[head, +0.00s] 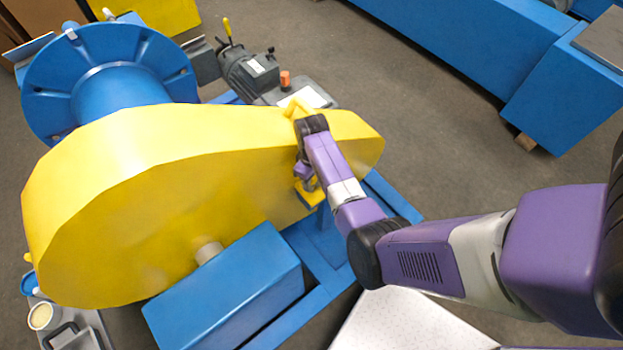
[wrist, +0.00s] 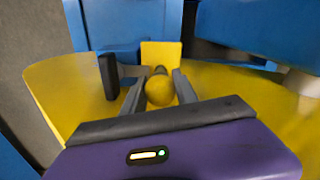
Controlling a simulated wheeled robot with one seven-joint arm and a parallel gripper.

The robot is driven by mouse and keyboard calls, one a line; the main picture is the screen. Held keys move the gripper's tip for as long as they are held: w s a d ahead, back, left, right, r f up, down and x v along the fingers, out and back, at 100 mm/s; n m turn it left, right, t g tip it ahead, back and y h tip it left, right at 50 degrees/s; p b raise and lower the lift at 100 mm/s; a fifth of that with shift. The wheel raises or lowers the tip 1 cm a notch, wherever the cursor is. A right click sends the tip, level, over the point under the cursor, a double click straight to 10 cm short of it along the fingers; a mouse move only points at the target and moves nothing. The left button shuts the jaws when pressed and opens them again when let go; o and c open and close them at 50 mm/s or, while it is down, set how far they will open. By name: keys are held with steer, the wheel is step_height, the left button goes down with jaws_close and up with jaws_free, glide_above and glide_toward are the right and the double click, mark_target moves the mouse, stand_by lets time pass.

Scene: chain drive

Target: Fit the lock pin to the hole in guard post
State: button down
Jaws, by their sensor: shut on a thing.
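My gripper (wrist: 159,92) is shut on the lock pin (wrist: 160,91), whose round yellow knob shows between the two grey fingers in the wrist view. The pin's shank is mostly hidden behind the knob. A yellow plate (wrist: 161,52), which may belong to the guard post, stands just beyond the pin. I cannot see a hole, or whether the pin touches the plate. In the head view my gripper (head: 306,180) is low beside the guard's near face, next to a small yellow bracket (head: 311,193); the pin is not distinct there.
The large yellow chain guard (head: 150,200) stands close beside my arm. A blue block (head: 225,290) and blue base frame lie below it. A motor (head: 250,70) is behind. A white perforated surface (head: 400,325) is at the front. Open floor lies to the right.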

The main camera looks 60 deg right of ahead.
steer(key=shift+f+b, duration=1.3)
steer(key=shift+f, duration=0.5)
steer(key=c, duration=0.9)
jaws_free()
steer(key=shift+r, duration=3.9)
steer(key=shift+s, duration=0.1)
